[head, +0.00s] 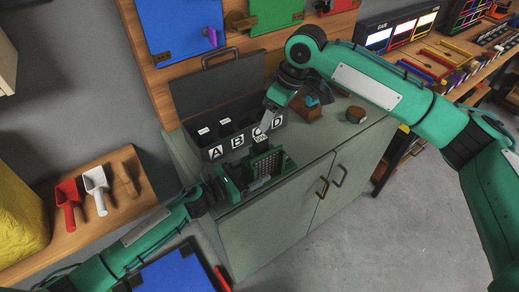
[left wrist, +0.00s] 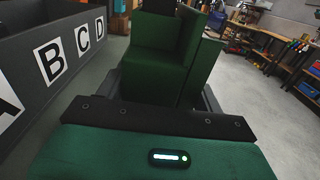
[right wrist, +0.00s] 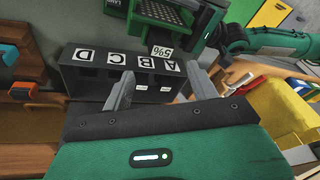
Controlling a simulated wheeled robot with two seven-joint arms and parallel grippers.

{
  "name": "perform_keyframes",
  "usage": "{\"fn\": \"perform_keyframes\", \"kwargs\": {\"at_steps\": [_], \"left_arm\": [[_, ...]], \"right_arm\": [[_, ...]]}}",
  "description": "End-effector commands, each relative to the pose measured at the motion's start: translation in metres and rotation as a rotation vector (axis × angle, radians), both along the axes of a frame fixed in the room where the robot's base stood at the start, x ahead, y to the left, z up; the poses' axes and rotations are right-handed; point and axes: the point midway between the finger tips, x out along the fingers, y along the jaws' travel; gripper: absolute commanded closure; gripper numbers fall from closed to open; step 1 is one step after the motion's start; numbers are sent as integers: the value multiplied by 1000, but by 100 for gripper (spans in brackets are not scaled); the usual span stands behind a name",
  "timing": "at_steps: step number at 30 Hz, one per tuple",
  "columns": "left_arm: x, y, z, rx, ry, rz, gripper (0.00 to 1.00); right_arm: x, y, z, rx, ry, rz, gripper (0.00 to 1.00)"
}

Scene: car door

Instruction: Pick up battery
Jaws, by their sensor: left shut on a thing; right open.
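A grey box (head: 222,150) with compartments marked A, B, C and D stands open on the cabinet. Inside it, dark items with small white labels (right wrist: 141,87), possibly batteries, show in the right wrist view. A green device (head: 268,163) with a gridded face sits in front of the box. A white "5%" label (right wrist: 161,51) shows between the box and the device; what bears it is unclear. My left gripper (head: 247,185) is shut on the green device, which fills the left wrist view's middle (left wrist: 158,65). My right gripper (head: 270,118) is open and empty above the box near C and D.
The cabinet top (head: 330,140) carries a brown block with a blue part (head: 310,108) and a small round brown item (head: 355,114) at right. A wooden shelf (head: 100,225) with red, white and wooden scoops is at left. A tool bench (head: 455,70) stands at back right.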

Motion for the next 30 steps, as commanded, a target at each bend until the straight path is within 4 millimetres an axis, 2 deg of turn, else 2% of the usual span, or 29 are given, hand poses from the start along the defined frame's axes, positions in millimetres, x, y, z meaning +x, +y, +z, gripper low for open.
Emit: {"fn": "perform_keyframes", "kwargs": {"at_steps": [1,6,15,17,25,30], "left_arm": [[0,0,0,1,-1,0,68],[0,0,0,0,0,1,68],[0,0,0,0,0,1,68],[0,0,0,0,0,1,68],[0,0,0,0,0,0,68],[0,0,0,0,0,1,68]], "right_arm": [[1,8,5,-39,22,-57,40],[3,23,15,-169,82,-267,40],[4,34,25,-288,102,-475,40],[3,35,20,-295,103,-485,40],[3,34,-25,-297,103,-489,40],[3,34,-39,-296,102,-488,40]]}}
